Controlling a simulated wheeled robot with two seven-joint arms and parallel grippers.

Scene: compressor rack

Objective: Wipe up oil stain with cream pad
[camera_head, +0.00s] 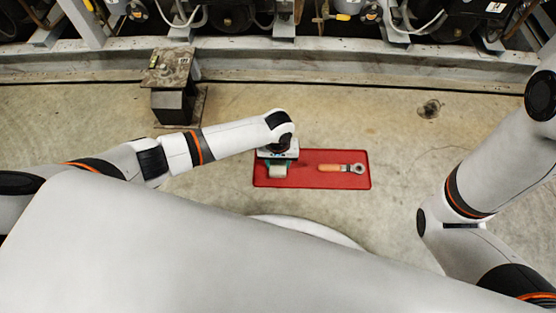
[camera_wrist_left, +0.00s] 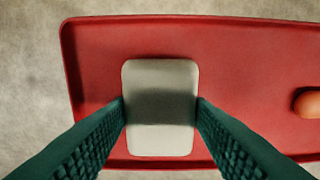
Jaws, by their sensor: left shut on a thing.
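The cream pad (camera_wrist_left: 160,107) is a small block with rounded corners over the left part of a red tray (camera_wrist_left: 250,60). In the left wrist view, the green fingers of my left gripper (camera_wrist_left: 160,112) are closed against its two sides. In the head view the gripper (camera_head: 277,162) and the pad (camera_head: 277,171) are over the tray's left end. I cannot tell whether the pad touches the tray. A dark oil stain (camera_head: 429,108) lies on the concrete floor, right of and beyond the tray. My right arm shows at the right, but its gripper is out of view.
A ratchet-like tool with an orange handle (camera_head: 332,168) lies on the right part of the tray. A dark metal block on a stand (camera_head: 173,80) is at the back left. The compressor rack's grey beam (camera_head: 330,62) runs along the back. The floor between tray and stain is clear.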

